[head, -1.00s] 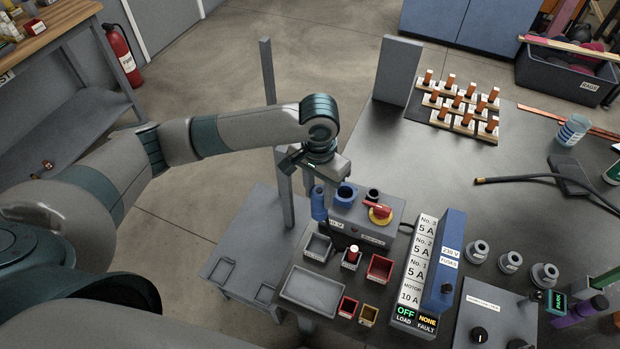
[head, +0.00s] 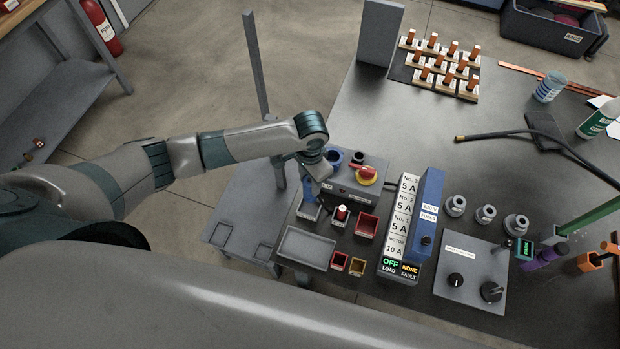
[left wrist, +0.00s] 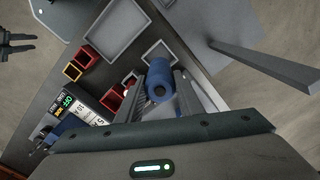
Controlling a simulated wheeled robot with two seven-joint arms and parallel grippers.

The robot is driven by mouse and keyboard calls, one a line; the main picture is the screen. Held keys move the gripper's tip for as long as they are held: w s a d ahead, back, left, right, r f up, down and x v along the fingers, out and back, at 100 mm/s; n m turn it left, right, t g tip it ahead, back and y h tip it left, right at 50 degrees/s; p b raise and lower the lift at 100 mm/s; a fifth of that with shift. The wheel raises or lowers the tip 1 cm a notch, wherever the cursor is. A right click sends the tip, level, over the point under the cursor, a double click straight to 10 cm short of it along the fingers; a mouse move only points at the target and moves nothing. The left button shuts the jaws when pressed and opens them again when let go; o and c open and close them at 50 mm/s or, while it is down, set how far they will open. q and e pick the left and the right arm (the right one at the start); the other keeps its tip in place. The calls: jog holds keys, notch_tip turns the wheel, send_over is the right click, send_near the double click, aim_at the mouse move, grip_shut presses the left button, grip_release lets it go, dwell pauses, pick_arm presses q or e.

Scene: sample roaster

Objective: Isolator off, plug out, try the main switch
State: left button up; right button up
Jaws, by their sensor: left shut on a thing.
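My left gripper (head: 318,182) is at the left side of the grey isolator box (head: 350,198). The left wrist view shows it shut on a blue cylindrical plug (left wrist: 158,82). In the head view the gripper and wrist mostly hide the plug. A blue socket (head: 335,157) sits on the box top. The isolator's red handle on its yellow base (head: 365,174) is on the box's right part. The display (head: 391,264) reads OFF for load and NONE for fault. A dark gripper (left wrist: 18,40), apparently my right one, shows at the left wrist view's edge with its fingers apart.
Small trays, including a red bin (head: 367,225) and a wide grey tray (head: 306,248), stand in front of the box. The blue fuse unit (head: 430,205) stands to its right. A knob panel (head: 470,272) lies farther right. A grey post (head: 258,65) rises behind my arm.

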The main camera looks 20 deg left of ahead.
pick_arm(q)
jog(key=shift+r+p, duration=0.15)
jog(key=shift+p, duration=0.25)
jog(key=shift+f, duration=0.2)
jog(key=shift+f+b, duration=1.05)
jog(key=shift+f, duration=0.95)
jog(key=shift+f+b, duration=0.35)
jog(key=shift+f, duration=0.5)
jog(key=shift+r+p, duration=0.1)
jog(key=shift+p, duration=0.3)
jog(key=shift+p, duration=0.4)
